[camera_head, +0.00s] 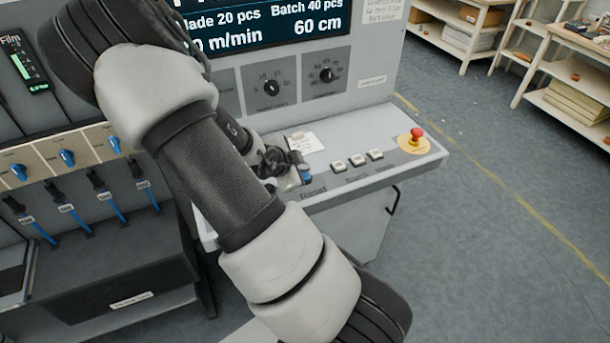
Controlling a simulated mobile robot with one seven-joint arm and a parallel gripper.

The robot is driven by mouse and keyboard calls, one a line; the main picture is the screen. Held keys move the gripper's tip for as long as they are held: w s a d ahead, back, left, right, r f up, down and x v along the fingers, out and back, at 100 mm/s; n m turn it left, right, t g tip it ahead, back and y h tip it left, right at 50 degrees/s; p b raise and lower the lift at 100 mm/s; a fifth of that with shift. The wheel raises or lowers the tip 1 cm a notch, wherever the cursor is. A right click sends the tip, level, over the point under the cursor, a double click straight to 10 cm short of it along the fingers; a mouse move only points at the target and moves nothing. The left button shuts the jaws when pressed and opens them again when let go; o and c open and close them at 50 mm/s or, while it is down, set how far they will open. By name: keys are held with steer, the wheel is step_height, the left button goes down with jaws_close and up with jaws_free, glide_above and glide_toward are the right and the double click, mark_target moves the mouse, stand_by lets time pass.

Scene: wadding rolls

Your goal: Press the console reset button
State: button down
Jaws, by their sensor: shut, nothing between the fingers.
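The console's sloping grey panel (420,158) is in the middle of the head view. A blue button (306,174) sits at its left part, just above a label (313,192) that seems to read "Reset". My gripper (284,170) is shut and empty, just left of the blue button and very close to it. Whether the fingertips touch the button cannot be told. My arm covers the panel's left end and part of the gripper.
Several white buttons (357,160) lie right of the blue one. A red emergency knob (416,134) stands at the panel's right. Above are a display (262,25) and rotary dials (326,75). Blue-handled switches (67,157) are at left. The floor at right is clear.

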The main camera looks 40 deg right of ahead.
steer(key=shift+f, duration=0.15)
stand_by(0.3)
steer(key=shift+f+b, duration=0.25)
steer(key=shift+b, duration=0.1)
steer(key=shift+f+b, duration=0.4)
steer(key=shift+f, duration=0.05)
stand_by(0.5)
steer(key=shift+r, duration=0.1)
steer(key=shift+r+p, duration=0.75)
steer(key=shift+p, duration=0.1)
step_height(320, 180, up, 5)
steer(key=p, duration=0.4)
steer(key=shift+p, duration=0.3)
stand_by(0.5)
